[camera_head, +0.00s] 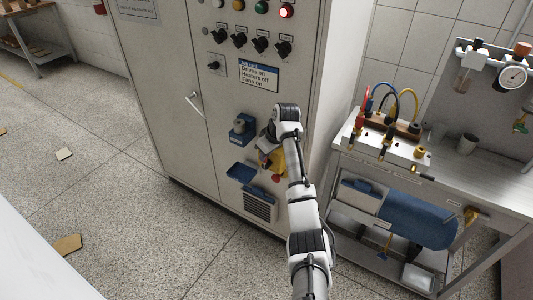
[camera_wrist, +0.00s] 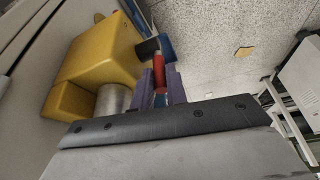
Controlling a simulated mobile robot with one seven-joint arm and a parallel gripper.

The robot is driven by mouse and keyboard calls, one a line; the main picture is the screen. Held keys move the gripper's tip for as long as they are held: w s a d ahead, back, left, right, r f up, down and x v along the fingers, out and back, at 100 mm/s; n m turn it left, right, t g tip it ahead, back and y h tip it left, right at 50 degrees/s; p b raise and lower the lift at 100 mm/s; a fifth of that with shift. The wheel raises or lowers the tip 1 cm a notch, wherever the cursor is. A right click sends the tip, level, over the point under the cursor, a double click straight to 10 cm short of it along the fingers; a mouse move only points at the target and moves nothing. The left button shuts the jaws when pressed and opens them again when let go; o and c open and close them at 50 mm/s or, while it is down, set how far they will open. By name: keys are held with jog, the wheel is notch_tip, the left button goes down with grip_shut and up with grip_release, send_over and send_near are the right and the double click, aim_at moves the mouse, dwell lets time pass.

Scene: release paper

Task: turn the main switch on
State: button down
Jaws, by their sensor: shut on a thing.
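The main switch, with a yellow housing (camera_head: 270,162), is low on the right door of the grey cabinet, partly hidden behind my arm. In the wrist view the yellow housing (camera_wrist: 98,62) fills the upper left, with a metal cylinder (camera_wrist: 113,102) below it. A red handle (camera_wrist: 158,70) lies between the purple fingers of my gripper (camera_wrist: 160,88), which is shut on it. In the head view my gripper (camera_head: 270,138) is at the switch, its fingers mostly hidden. A small red part (camera_head: 276,178) shows below the yellow housing.
A blue socket box (camera_head: 242,130) is just left of the switch. A workbench (camera_head: 460,180) stands at the right. The floor at left is mostly free.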

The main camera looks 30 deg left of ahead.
jog(key=c, duration=1.7)
grip_release()
jog(key=b+v, duration=0.2)
jog(key=v, duration=1.1)
jog(key=shift+r, duration=0.35)
jog(key=shift+d, duration=0.1)
